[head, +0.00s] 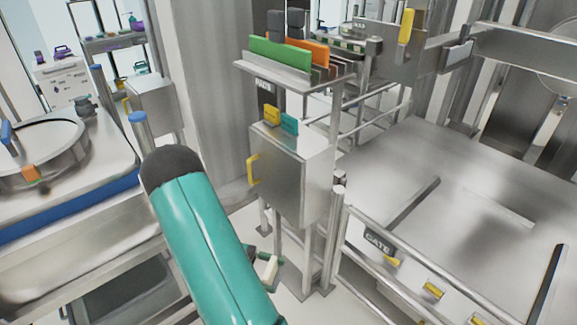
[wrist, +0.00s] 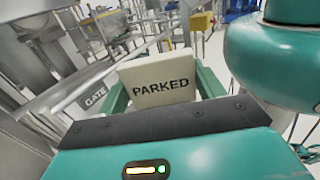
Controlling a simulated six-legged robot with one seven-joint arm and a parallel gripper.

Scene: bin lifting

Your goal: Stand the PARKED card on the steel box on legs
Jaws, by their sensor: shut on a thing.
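The PARKED card (wrist: 160,82) is a cream block with black lettering, held between the green fingers of my gripper (wrist: 165,92) in the wrist view. In the head view, a small part of the card (head: 269,269) shows low down beside my teal arm, with my gripper (head: 266,272) mostly hidden behind the arm. The steel box on legs (head: 300,175) stands just beyond, with a yellow handle on its left side. The card is lower than the box top and apart from it. A yellow block (head: 272,116) and a teal block (head: 290,124) sit on the box top.
A shelf (head: 290,75) with upright green, orange and grey panels overhangs the back of the box. A rail with a GATE sign (head: 380,243) and a broad steel table (head: 460,180) are to the right. The front of the box top looks clear.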

